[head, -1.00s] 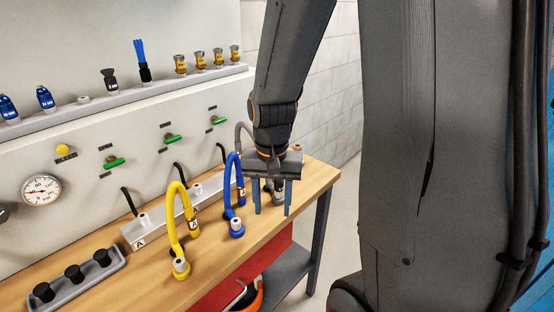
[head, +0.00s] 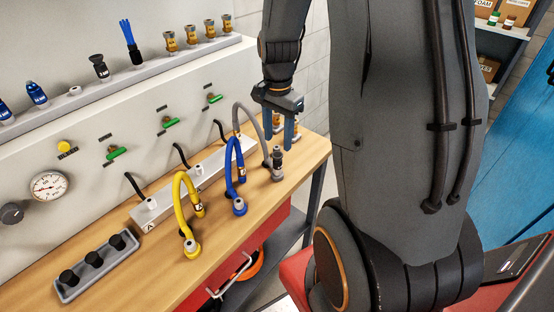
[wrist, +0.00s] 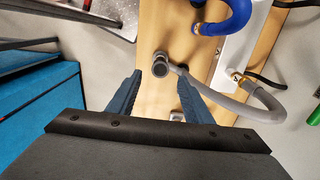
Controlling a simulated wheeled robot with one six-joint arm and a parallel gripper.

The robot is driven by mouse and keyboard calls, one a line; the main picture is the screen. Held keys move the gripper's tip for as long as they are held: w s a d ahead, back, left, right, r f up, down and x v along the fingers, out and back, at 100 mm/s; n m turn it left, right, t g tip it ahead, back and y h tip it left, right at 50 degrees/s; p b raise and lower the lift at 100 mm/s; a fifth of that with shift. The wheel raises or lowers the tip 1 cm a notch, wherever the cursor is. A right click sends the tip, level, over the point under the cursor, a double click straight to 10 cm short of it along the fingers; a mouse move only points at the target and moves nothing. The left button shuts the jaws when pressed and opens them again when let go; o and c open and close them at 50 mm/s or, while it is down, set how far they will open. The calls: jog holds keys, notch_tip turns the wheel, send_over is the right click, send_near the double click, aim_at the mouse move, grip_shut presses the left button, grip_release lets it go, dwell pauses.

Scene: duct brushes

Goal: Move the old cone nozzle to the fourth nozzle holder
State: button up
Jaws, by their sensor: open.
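A dark grey nozzle-like piece (head: 277,160) stands upright at the end of the grey hose on the bench; I cannot tell for sure that it is the old cone nozzle. In the wrist view its round, hollow top (wrist: 160,66) lies just beyond the fingertips. My gripper (head: 279,130) is open and empty, above and behind it, with blue fingers pointing down; they also show in the wrist view (wrist: 160,82). On the wall ledge, an empty-looking white holder (head: 74,91) sits between a blue nozzle (head: 36,93) and a black nozzle (head: 99,67). Holder numbers are unreadable.
A blue brush (head: 130,42) and several brass nozzles (head: 196,35) stand on the ledge. The yellow hose (head: 180,190) and blue hose (head: 231,160) arch over the bench. A grey tray (head: 97,278) with black caps lies front left. Brass pieces stand behind my gripper.

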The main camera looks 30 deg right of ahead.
aim_at(277, 154)
jog(key=shift+f+b, duration=2.95)
jog(key=shift+f, duration=1.55)
jog(key=shift+p, duration=0.45)
grip_shut()
jog(key=shift+r, duration=0.15)
jog(key=shift+r+p, duration=2.55)
jog(key=shift+r, duration=0.35)
